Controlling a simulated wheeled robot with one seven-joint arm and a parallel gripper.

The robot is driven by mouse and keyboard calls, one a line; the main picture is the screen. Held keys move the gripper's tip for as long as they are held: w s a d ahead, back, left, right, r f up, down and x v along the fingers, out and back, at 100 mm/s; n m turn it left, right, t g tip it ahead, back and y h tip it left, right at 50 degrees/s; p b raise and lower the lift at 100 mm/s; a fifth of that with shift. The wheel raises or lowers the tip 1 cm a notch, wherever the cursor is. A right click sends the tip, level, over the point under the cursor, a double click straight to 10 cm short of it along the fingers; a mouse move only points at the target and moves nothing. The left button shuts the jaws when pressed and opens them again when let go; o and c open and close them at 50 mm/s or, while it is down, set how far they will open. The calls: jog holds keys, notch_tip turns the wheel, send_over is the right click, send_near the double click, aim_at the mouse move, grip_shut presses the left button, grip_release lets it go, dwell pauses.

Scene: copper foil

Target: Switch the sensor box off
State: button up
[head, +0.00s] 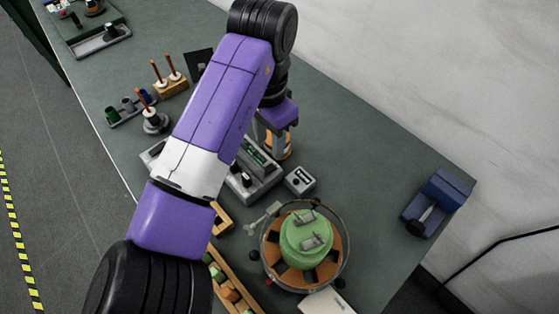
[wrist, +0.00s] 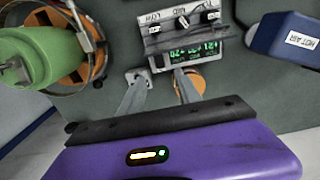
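A grey box with a lit green display (head: 258,158) stands on the bench, partly hidden by my arm in the head view. The wrist view shows its display (wrist: 192,52), with switches and small label plates. A smaller grey box (head: 300,180) with a dark face stands beside it. No readable label tells me which is the sensor box. My gripper (head: 277,143) points down close behind the display box. In the wrist view my gripper (wrist: 161,80) has its two fingers apart with nothing held between them. Whether a fingertip touches anything cannot be told.
An orange round object (wrist: 190,84) is right by one finger. A turntable with a green drum (head: 305,240) stands near the front. A blue box labelled HOT AIR (wrist: 288,38) is close by in the wrist view.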

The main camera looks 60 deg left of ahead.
aim_at(272, 167)
jog(key=shift+w+f, duration=0.15)
jog(key=shift+f, duration=0.6)
jog(key=shift+f+p, duration=0.55)
jog(key=shift+f, duration=2.9)
grip_shut()
